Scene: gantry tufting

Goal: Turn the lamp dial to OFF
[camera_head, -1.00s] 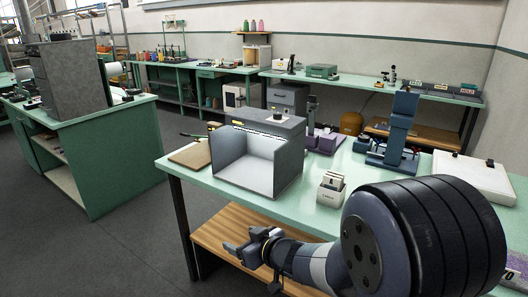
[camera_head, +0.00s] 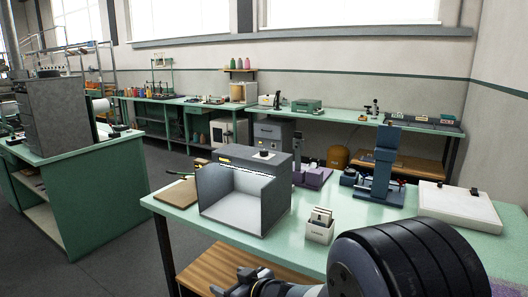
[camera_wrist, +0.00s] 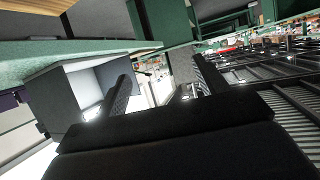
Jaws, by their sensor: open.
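A grey light box (camera_head: 276,202) with an open, pale, lit inside stands on the front green table. A dark round dial (camera_head: 264,153) on a small white plate sits on top of the box. Its setting is too small to read. My gripper (camera_head: 238,284) is at the bottom edge of the head view, lower than the box and apart from it. In the wrist view my gripper (camera_wrist: 162,85) has its two dark fingers spread with nothing held between them. The box (camera_wrist: 72,95) shows tilted at the left there; the dial cannot be made out.
The green table (camera_head: 310,260) also bears a brown board (camera_head: 174,192), a white card holder (camera_head: 319,226), a blue press-like stand (camera_head: 384,165) and a white case (camera_head: 459,204). A wooden shelf (camera_head: 205,272) is below. Grey floor lies open at the left.

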